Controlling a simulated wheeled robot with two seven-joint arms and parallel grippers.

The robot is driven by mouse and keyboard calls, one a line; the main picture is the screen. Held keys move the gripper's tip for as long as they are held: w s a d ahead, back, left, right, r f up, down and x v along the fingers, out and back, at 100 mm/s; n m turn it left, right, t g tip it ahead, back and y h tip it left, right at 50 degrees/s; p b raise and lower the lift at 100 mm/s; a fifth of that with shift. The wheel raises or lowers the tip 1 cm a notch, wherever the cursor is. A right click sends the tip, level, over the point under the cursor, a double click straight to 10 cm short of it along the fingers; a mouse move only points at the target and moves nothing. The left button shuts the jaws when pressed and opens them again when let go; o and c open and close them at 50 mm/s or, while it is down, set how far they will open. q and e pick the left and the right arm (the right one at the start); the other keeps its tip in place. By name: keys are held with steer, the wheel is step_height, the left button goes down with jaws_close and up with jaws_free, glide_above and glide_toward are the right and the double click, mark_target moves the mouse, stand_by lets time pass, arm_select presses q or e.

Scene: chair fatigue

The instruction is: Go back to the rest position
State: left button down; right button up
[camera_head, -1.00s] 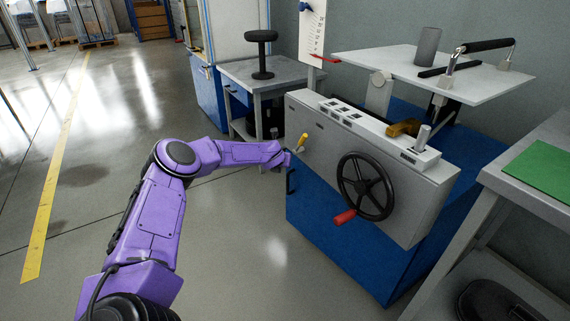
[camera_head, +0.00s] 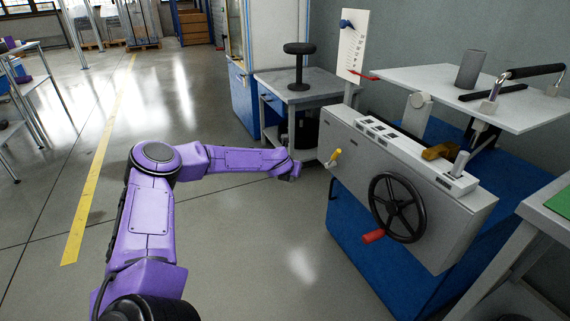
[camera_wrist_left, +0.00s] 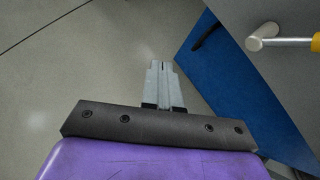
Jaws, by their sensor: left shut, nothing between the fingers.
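My left gripper (camera_head: 296,172) is at the end of my purple left arm, left of the machine and apart from it in the head view. In the left wrist view the left gripper (camera_wrist_left: 162,68) has its two grey fingers together, with nothing between them, over the floor. The machine (camera_head: 400,180) has a grey box front on a blue base, a black handwheel with a red handle, and a small lever with a yellow grip (camera_head: 335,157). The lever also shows at the top right of the left wrist view (camera_wrist_left: 290,42). My right gripper is not in view.
A grey side table (camera_head: 310,95) with a black round-topped stand is behind my left gripper. Another table (camera_head: 540,225) with a green mat stands at the right edge. The floor (camera_head: 240,240) around my left arm is clear, with a yellow line at left.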

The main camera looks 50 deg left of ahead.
arm_select(q)
steer(key=shift+s+a+r, duration=0.15)
steer(key=shift+s+r, duration=0.3)
steer(key=shift+s, duration=0.1)
steer(key=shift+s+a+r, duration=0.15)
steer(key=shift+s+r, duration=0.25)
steer(key=shift+s, duration=0.1)
